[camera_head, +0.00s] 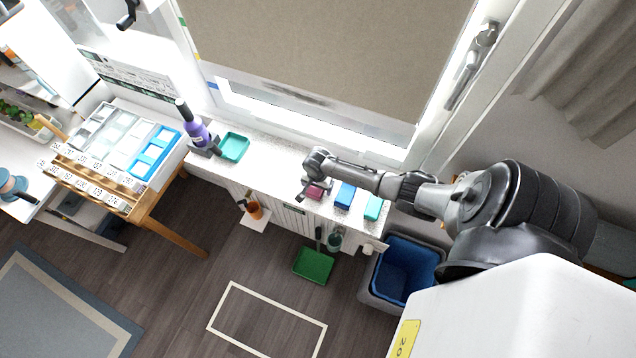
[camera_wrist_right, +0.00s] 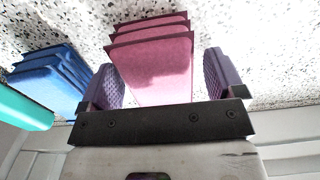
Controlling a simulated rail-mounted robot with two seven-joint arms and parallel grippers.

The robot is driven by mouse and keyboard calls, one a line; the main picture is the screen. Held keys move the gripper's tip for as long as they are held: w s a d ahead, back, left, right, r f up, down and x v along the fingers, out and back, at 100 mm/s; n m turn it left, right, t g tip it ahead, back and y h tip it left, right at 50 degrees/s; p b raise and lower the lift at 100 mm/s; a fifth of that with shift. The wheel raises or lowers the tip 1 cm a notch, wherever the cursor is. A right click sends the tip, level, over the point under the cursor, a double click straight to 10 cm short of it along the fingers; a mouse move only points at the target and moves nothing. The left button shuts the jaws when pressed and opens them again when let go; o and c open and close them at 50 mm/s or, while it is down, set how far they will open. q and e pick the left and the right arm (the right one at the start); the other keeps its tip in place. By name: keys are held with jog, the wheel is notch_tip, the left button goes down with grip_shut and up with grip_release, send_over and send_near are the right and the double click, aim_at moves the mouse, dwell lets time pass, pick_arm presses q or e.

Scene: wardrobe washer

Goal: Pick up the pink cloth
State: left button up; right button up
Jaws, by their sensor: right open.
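The pink cloth (camera_wrist_right: 152,68) is a folded stack on the speckled counter. In the head view the pink cloth (camera_head: 314,190) shows small, partly hidden by my right gripper (camera_head: 308,190). In the right wrist view my right gripper (camera_wrist_right: 164,80) is open, with one purple padded finger on each side of the pink cloth. The cloth lies between the fingers, and a gap shows on the right side. I cannot tell whether the left finger touches it. My left gripper is not in view.
A blue cloth stack (camera_wrist_right: 50,75) and a teal cloth (camera_wrist_right: 22,108) lie beside the pink one on the counter (camera_head: 275,160). A teal tray (camera_head: 234,147) and purple bottle (camera_head: 197,133) stand further left. A blue-lined bin (camera_head: 405,268) is below on the floor.

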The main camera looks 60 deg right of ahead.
jog(key=shift+c, duration=0.2)
jog(key=c, duration=1)
jog(key=shift+o, duration=0.2)
